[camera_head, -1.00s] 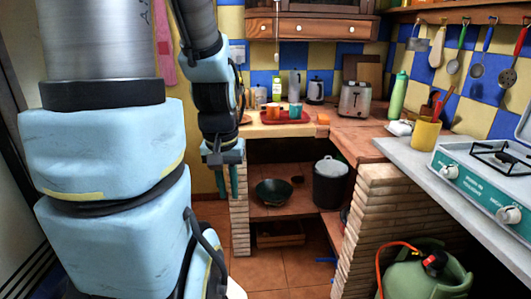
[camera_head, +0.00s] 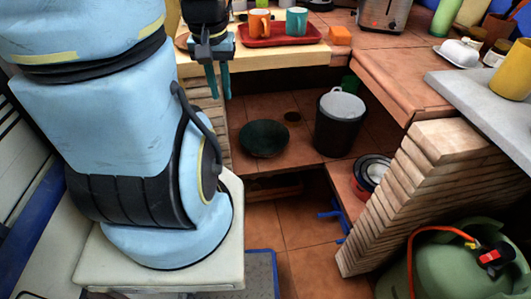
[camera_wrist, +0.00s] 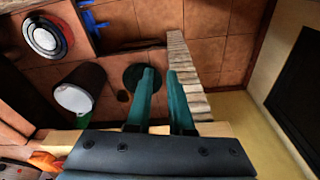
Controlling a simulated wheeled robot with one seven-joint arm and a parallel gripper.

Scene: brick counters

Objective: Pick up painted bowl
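The painted bowl appears to be the dark green round bowl (camera_head: 264,138) on the lower brown shelf under the counter. In the wrist view the bowl (camera_wrist: 130,77) is partly hidden behind one finger. My gripper (camera_head: 219,94) points down at the counter's left front edge, above and left of the bowl in the head view. Its two teal fingers (camera_wrist: 160,75) are apart with nothing held between them. The gripper is clear of the bowl.
A black bin with a pale lid (camera_head: 338,122) stands right of the bowl. A red tray (camera_head: 280,38) with cups sits on the counter above. A brick pillar (camera_wrist: 188,75) stands beside the shelf. A green gas bottle (camera_head: 455,265) is at lower right.

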